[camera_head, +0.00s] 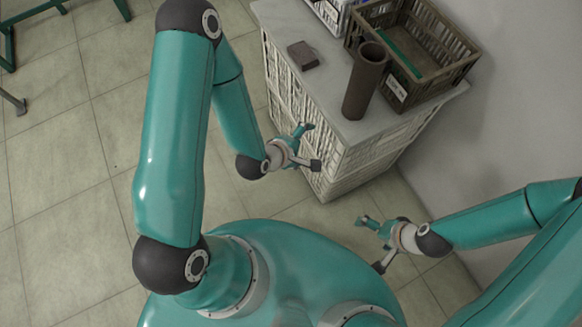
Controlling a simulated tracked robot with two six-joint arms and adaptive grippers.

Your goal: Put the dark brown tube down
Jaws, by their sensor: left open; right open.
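The dark brown tube (362,88) stands upright on the grey top of the white cabinet (336,126), near its front right, just in front of the dark crate. Its hollow top end shows. My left gripper (311,146) is open and empty at the cabinet's front left edge, apart from the tube. My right gripper (372,245) is open and empty in front of the cabinet, low and to the right, well away from the tube.
A dark slatted crate (437,62) with a green strip inside stands at the back right of the cabinet top. A small dark block (303,55) lies at the left. The front left of the top is clear. A wall closes the right side.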

